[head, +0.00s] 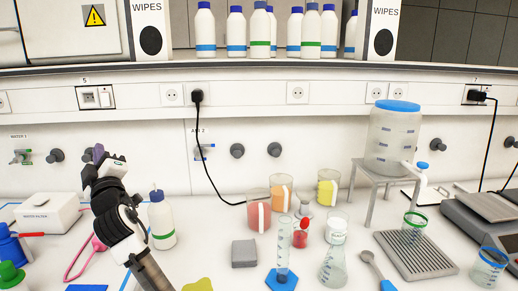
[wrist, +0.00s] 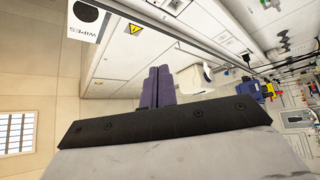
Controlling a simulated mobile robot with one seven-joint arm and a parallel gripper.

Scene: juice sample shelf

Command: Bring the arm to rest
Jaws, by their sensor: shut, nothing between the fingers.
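My gripper (head: 98,152) is raised above the left part of the bench in the head view, in front of the white back wall. Its purple fingers also show in the wrist view (wrist: 158,86), side by side and touching, with nothing between them. The fingers touch no object. My dark arm reaches up to it from the bottom edge of the head view.
Several coloured beakers (head: 258,214), a cylinder (head: 284,248) and a flask (head: 333,263) stand mid-bench. A dispenser (head: 392,138) is on a stand at right. A shelf (head: 280,65) runs above.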

